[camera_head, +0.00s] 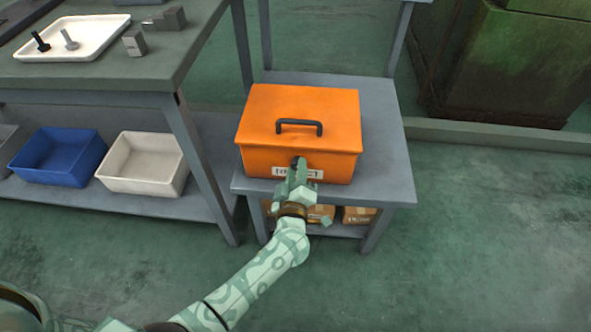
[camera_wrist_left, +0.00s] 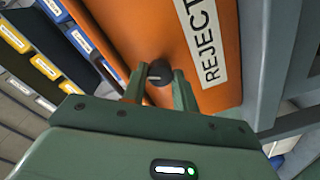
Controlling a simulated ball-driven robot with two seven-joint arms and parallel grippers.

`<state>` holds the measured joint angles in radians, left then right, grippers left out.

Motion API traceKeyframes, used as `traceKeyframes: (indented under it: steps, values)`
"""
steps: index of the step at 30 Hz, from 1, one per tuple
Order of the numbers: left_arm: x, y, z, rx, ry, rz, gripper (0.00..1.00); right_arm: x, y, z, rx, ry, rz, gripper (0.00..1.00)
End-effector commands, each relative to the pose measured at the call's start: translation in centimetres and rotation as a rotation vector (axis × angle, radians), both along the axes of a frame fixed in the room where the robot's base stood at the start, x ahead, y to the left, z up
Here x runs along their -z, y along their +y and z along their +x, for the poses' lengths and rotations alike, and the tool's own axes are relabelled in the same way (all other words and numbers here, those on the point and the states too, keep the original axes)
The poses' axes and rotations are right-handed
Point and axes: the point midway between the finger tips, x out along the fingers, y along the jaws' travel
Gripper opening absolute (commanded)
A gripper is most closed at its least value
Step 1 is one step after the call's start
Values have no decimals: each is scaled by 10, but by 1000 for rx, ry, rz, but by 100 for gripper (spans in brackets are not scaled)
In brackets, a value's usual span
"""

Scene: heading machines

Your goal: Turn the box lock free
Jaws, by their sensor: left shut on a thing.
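An orange box (camera_head: 303,113) with a black handle (camera_head: 299,127) on its lid stands on a small grey table. The lid looks closed. A white label (camera_wrist_left: 210,50) reading REJECT is on the box front. Beside the label is a round dark lock (camera_wrist_left: 159,73) with a light slot line across its face. My left gripper (camera_wrist_left: 158,82) is at the box front, its fingers on either side of the lock and shut on it. In the head view my left gripper (camera_head: 297,174) partly covers the label and lock. My right gripper is in neither view.
A workbench (camera_head: 120,73) at the left holds a white tray (camera_head: 75,37) with bolts, and metal blocks (camera_head: 135,42). Its lower shelf carries a blue bin (camera_head: 60,155) and a white bin (camera_head: 143,163). Cartons (camera_head: 357,215) sit under the small table (camera_head: 380,140). The floor at the right is clear.

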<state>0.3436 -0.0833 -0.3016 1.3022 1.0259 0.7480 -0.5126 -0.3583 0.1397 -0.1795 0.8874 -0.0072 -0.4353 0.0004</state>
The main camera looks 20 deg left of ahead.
Motion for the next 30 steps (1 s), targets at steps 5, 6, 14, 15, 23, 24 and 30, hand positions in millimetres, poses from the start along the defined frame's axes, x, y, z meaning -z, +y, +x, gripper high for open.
traceKeyframes:
  steps: [5, 6, 14, 15, 23, 24, 30]
  values:
    - [0, 0, -1, 1, -41, -153, 6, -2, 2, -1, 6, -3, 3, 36]
    - [0, 0, -1, 0, -51, -186, 6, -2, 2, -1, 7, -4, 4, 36]
    - [1, 0, -1, 0, -102, -368, 6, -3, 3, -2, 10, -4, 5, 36]
    - [1, 0, -1, -1, -109, -391, 6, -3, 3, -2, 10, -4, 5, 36]
    - [1, 0, -1, 0, -135, -485, 6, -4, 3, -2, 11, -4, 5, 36]
    - [1, 0, -1, 0, -138, -494, 6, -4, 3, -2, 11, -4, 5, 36]
    - [1, 0, -1, 0, -143, -513, 6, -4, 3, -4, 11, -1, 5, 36]
